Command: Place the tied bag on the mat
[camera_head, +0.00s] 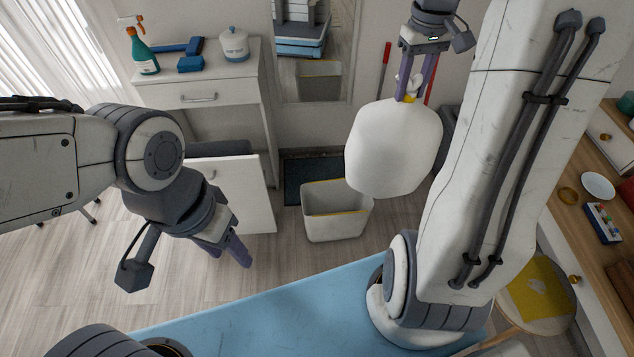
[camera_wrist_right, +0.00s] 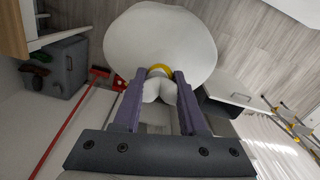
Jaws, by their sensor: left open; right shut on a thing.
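A white tied bag (camera_head: 393,148) with a yellow tie hangs from my right gripper (camera_head: 413,84), high in the head view. In the right wrist view my right gripper (camera_wrist_right: 160,98) is shut on the neck of the bag (camera_wrist_right: 160,40), just by the yellow tie. My left gripper (camera_head: 229,250) is open and empty at the lower left, well away from the bag.
A wooden counter (camera_head: 590,205) is at the right. A red-handled broom (camera_wrist_right: 90,85) stands near a grey bin (camera_wrist_right: 60,68).

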